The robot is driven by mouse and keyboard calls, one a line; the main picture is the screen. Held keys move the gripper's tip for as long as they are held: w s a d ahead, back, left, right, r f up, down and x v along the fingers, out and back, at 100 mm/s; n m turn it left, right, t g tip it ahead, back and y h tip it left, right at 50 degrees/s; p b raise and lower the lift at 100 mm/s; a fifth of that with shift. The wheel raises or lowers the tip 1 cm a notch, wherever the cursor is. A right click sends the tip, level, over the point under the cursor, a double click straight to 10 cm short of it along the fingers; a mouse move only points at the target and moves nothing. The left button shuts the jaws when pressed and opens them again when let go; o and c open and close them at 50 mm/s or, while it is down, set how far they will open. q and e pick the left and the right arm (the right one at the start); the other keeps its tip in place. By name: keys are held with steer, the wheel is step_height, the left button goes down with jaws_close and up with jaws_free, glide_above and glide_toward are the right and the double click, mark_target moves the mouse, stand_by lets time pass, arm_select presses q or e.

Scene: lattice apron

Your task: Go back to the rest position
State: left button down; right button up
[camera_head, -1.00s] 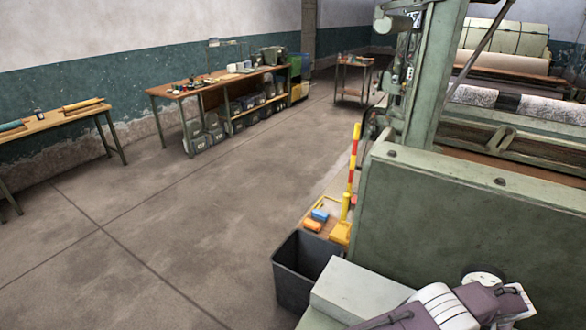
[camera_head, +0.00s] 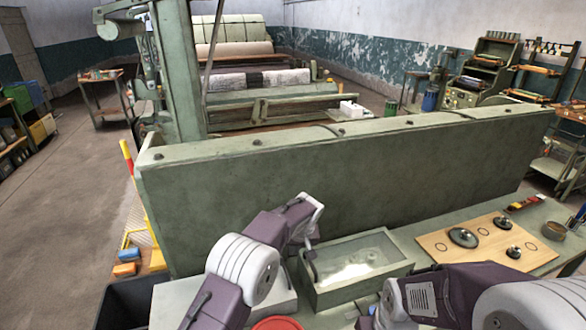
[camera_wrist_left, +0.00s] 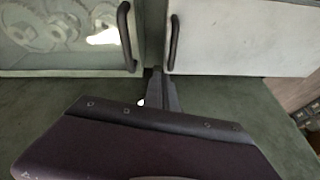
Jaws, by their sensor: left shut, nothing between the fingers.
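My left arm reaches up from the lower middle of the head view and bends down at the wrist. Its gripper (camera_head: 300,250) is partly hidden by the wrist, beside a green box with a clear lid (camera_head: 345,292). In the left wrist view the narrow fingers (camera_wrist_left: 156,78) are together and empty. They point at the gap between two dark handles, one on the clear-lidded box (camera_wrist_left: 60,62) and one on a pale grey box (camera_wrist_left: 230,50). My right arm crosses the lower right of the head view; its fingers are not visible.
A long green panel (camera_head: 340,175) stands behind the bench. A wooden board (camera_head: 485,245) with dark round pieces lies at right. A red round thing (camera_head: 277,323) shows at the bottom edge. A black bin (camera_head: 125,300) stands at left, with open floor beyond.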

arm_select(q)
steer(key=w+a+r+n, duration=0.1)
steer(key=a+r+n, duration=0.1)
steer(key=a+r, duration=0.65)
steer(key=s+a+r, duration=0.2)
steer(key=s+a, duration=0.6)
steer(key=s, duration=0.2)
steer(key=s+f+m+g, duration=0.1)
steer(key=s+f, duration=0.2)
steer(key=s, duration=0.4)
steer(key=s+a+f+m+g+h, duration=0.1)
steer(key=s+f, duration=0.2)
steer(key=s, duration=0.4)
steer(key=s+f+m, duration=0.1)
steer(key=s+f, duration=0.2)
steer(key=s, duration=0.4)
steer(key=shift+a+f+g+h, duration=0.2)
steer(key=shift+f+g+h, duration=0.1)
steer(key=shift+f+g, duration=0.1)
steer(key=shift+s+r, duration=0.1)
steer(key=shift+s, duration=0.05)
